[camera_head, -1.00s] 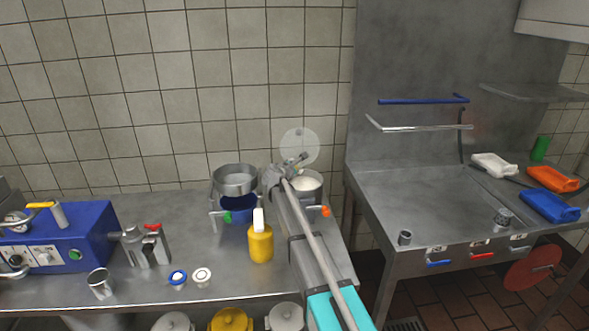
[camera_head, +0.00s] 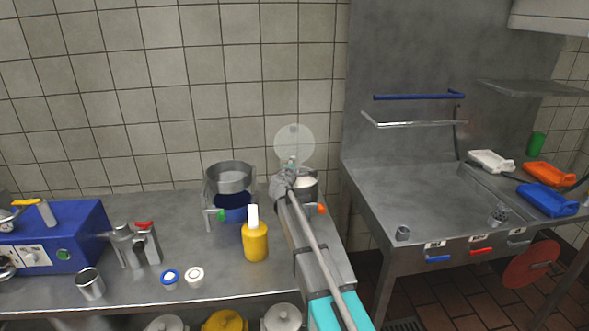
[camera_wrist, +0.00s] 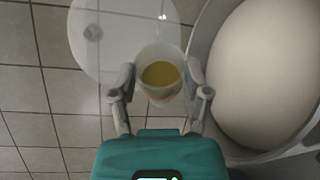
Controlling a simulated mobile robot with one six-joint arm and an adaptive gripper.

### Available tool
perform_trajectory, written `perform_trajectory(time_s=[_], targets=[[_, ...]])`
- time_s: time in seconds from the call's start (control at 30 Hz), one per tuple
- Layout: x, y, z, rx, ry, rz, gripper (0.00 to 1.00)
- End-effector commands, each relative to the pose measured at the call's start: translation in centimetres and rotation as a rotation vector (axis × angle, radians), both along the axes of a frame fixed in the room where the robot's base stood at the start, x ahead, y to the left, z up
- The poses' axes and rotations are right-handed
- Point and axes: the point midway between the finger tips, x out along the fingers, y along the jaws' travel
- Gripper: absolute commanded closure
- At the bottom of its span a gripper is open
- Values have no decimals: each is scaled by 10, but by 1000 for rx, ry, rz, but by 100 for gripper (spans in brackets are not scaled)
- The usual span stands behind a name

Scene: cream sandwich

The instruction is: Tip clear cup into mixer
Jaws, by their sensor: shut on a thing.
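My gripper (camera_wrist: 160,88) is shut on a clear cup (camera_wrist: 158,101) holding yellow liquid, between its two fingers in the wrist view. The liquid surface faces the camera. In the head view my gripper (camera_head: 289,176) is over the back of the counter, and the cup is too small and covered there to make out well. A round metal vessel with pale cream contents (camera_head: 308,184), apparently the mixer, stands just right of my gripper, partly hidden by my arm. Its wide pale interior (camera_wrist: 265,75) fills the right of the wrist view, beside the cup.
A translucent disc (camera_head: 294,148) shows behind my gripper. A metal pot on a stand (camera_head: 230,178) over a blue bowl (camera_head: 232,207) and a yellow bottle (camera_head: 255,241) stand to the left. A sink table (camera_head: 420,190) is on the right.

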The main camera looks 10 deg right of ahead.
Motion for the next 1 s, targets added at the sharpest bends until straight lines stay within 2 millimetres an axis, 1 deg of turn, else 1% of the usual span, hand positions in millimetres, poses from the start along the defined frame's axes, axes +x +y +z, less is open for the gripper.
perform_trajectory(time_s=[0.03, 1.0], targets=[[-1, -1, -2, 18, -17, 0, 85], [-8, -8, -1, 348, -343, 0, 85]])
